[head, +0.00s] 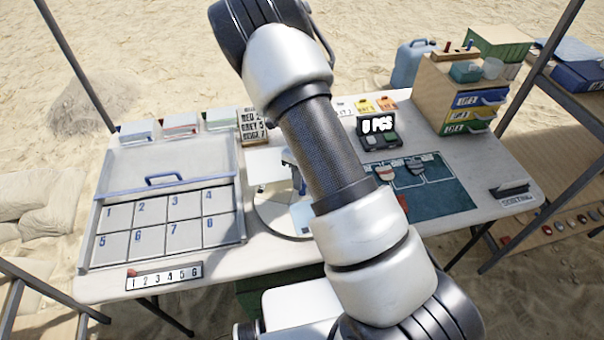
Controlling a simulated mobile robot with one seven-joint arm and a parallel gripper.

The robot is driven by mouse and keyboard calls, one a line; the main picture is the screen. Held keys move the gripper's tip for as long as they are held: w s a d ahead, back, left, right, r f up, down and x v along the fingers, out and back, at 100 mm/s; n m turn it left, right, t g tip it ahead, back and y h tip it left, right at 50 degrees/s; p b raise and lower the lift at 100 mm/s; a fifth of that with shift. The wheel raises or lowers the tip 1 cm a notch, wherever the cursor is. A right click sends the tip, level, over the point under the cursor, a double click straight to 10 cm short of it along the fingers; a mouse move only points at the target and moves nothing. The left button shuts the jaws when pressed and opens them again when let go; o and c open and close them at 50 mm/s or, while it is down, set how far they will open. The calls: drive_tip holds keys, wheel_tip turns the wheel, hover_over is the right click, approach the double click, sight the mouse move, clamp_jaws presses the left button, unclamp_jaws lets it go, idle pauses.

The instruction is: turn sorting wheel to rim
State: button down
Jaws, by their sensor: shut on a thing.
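The sorting wheel (270,212) is a pale round disc on the table, just right of the numbered tray. Its left part and curved rim show, and its right part is hidden behind my arm. A pale blue patch shows at its right side, and a small dark and bluish upright part stands near its middle; I cannot tell what that part is. My arm crosses the picture from the lower right to the top. My gripper cannot be made out, and its hold on the wheel cannot be seen.
The tray (243,221) has numbered compartments and a clear lid with a blue handle. A number strip (164,276) lies in front. A dark teal mat (447,198), a small display (377,124) and a wooden drawer unit (440,88) are to the right. Table poles stand at both sides.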

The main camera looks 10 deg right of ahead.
drive_tip(key=shift+w, duration=0.1)
idle(0.4)
drive_tip(key=c, duration=1.3)
unclamp_jaws()
drive_tip(key=shift+o, duration=0.2)
drive_tip(key=shift+r, duration=0.1)
wheel_tip(320, 180, up, 17)
drive_tip(key=p, duration=0.1)
drive_tip(key=shift+r, duration=0.15)
